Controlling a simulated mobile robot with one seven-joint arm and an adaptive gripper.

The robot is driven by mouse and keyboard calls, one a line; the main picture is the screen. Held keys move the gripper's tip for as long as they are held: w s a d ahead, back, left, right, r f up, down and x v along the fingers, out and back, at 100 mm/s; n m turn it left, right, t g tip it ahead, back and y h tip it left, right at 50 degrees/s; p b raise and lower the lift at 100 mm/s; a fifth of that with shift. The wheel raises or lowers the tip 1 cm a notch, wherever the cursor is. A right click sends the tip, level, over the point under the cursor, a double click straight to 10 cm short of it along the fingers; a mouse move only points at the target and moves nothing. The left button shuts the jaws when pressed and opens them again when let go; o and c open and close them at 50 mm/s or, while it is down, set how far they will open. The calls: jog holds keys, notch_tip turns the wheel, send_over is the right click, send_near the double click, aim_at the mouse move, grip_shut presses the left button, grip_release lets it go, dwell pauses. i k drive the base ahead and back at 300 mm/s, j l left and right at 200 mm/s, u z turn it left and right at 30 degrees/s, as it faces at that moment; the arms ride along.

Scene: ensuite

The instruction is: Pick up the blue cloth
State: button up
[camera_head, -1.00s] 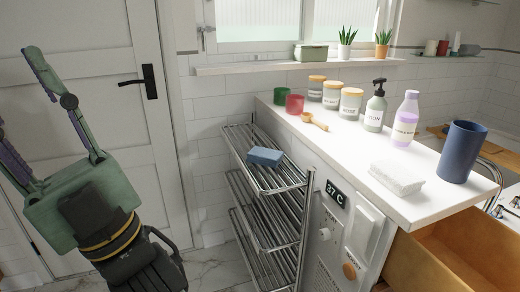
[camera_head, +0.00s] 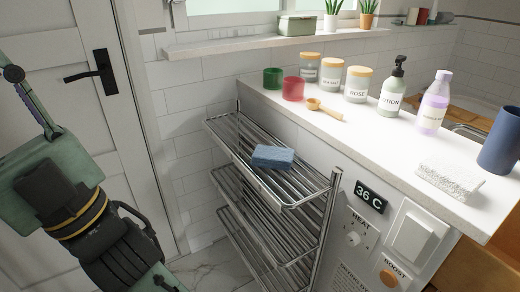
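The blue cloth (camera_head: 273,157) looks like a small folded block with a paler lower edge. It lies on the top shelf of the metal rack (camera_head: 300,192), towards the shelf's front right part. My gripper (camera_head: 32,105) is at the left edge of the picture, well to the left of the rack and apart from the cloth. One finger shows, splayed up and left from the green palm, with its tip near the frame edge. The other finger is out of the frame. Nothing is seen held.
A white counter (camera_head: 385,140) right of the rack bears jars, a red cup (camera_head: 293,88), a green cup (camera_head: 272,78), a wooden scoop (camera_head: 324,109), bottles, a white block (camera_head: 450,180) and a blue tumbler (camera_head: 502,141). A door (camera_head: 75,125) stands left. Room above the cloth is clear.

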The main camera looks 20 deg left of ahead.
aim_at(281, 158)
jog(key=i+j, duration=0.1)
jog(key=j, duration=0.65)
jog(key=i+j+z, duration=0.15)
jog(key=j, duration=1.35)
jog(key=i+z, duration=0.05)
